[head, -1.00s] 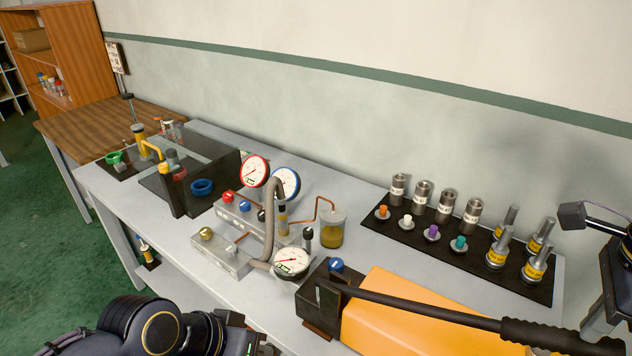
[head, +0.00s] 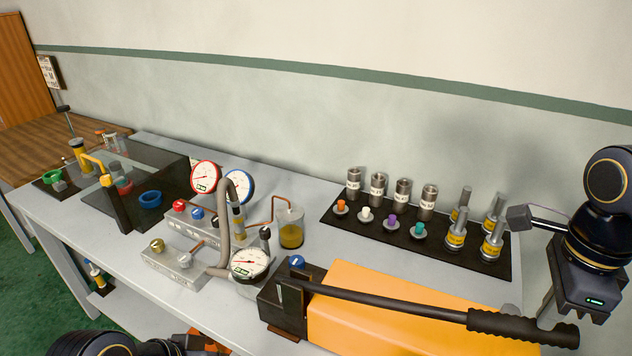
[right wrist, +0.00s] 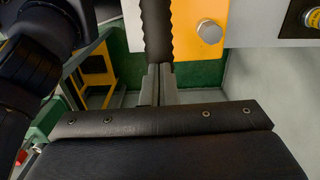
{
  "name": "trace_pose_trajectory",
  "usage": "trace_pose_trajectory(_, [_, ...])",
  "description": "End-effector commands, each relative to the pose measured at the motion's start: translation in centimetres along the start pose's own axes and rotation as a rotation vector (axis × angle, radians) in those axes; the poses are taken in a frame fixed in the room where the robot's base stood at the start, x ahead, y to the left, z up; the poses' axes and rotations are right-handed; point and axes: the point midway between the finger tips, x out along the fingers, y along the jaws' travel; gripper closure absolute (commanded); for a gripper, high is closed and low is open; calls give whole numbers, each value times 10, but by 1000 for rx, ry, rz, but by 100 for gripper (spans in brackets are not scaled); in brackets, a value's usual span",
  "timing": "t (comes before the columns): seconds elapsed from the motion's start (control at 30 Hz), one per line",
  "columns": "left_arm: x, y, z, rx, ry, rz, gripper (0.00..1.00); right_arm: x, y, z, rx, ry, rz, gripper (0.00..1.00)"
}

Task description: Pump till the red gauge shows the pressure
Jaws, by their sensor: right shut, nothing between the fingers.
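The red-rimmed gauge (head: 205,177) stands on the grey valve block. Its needle is too small to read surely. The orange pump (head: 375,305) lies at the table's front with its long black lever (head: 390,305) low and slanting down right to a ribbed grip (head: 515,326). My right gripper (head: 547,316) is at the grip's end, shut and empty. In the right wrist view, its closed fingers (right wrist: 158,85) sit at the end of the ribbed grip (right wrist: 157,35); contact is unclear. Part of my left arm shows at the bottom left, its fingers out of sight.
A blue-rimmed gauge (head: 239,186) and a white gauge (head: 249,263) stand beside hoses and an oil jar (head: 290,230). A black mat (head: 345,217) holds metal cylinders and coloured plugs. A dark transparent guard (head: 150,170) stands at left. Bare tabletop lies between jar and mat.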

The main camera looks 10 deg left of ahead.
Motion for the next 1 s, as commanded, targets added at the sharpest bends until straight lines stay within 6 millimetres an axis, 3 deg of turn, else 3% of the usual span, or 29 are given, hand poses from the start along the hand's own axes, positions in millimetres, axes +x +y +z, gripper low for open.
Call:
trace_pose_trajectory(0.27, [1,0,0,0,0,0,100,2,0,0,1,0,0,100])
trace_pose_trajectory(0.73, [24,-11,12,0,0,0,100,41,0,-8,1,0,0,100])
trace_pose_trajectory(1.0, [25,-12,13,0,0,0,100,45,0,-10,1,0,-1,100])
